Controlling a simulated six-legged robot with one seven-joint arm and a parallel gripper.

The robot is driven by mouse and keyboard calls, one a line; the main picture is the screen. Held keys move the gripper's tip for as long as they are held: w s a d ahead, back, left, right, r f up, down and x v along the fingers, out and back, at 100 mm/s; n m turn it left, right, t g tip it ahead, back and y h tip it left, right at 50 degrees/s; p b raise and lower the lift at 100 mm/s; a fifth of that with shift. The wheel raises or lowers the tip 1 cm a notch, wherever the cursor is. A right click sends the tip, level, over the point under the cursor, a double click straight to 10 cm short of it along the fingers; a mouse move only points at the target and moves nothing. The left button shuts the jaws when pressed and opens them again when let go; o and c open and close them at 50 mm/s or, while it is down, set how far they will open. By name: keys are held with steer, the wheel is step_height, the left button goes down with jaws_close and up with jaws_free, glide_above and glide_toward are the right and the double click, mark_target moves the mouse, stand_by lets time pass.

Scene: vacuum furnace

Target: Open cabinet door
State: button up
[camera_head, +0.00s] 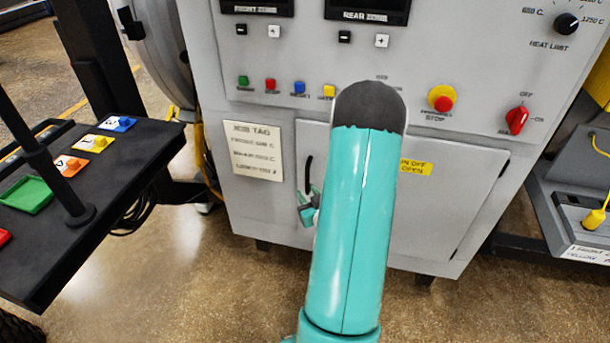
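The grey cabinet door (435,215) is in the lower front of the furnace cabinet and looks shut, flush with the front. A yellow label (416,167) with "OFF" and "OPEN" legible is on it. A curved black handle (308,174) stands upright near the door's left edge. My teal arm rises across the middle of the view and hides the centre of the door. My gripper (308,210) shows in part to the left of the arm, at the lower end of the handle. I cannot tell whether it touches the handle or how far its fingers are apart.
Above the door are several coloured buttons, a red emergency stop (442,97) and a red rotary switch (517,120). Floor before the door is clear.

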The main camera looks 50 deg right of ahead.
steer(key=m+h, duration=0.2)
glide_toward(308, 177)
steer(key=shift+t, duration=0.4)
steer(key=x, duration=1)
steer(key=shift+w+d+f, duration=0.2)
steer(key=shift+d+f, duration=0.1)
steer(key=shift+d, duration=0.05)
steer(key=shift+c, duration=0.2)
jaws_close()
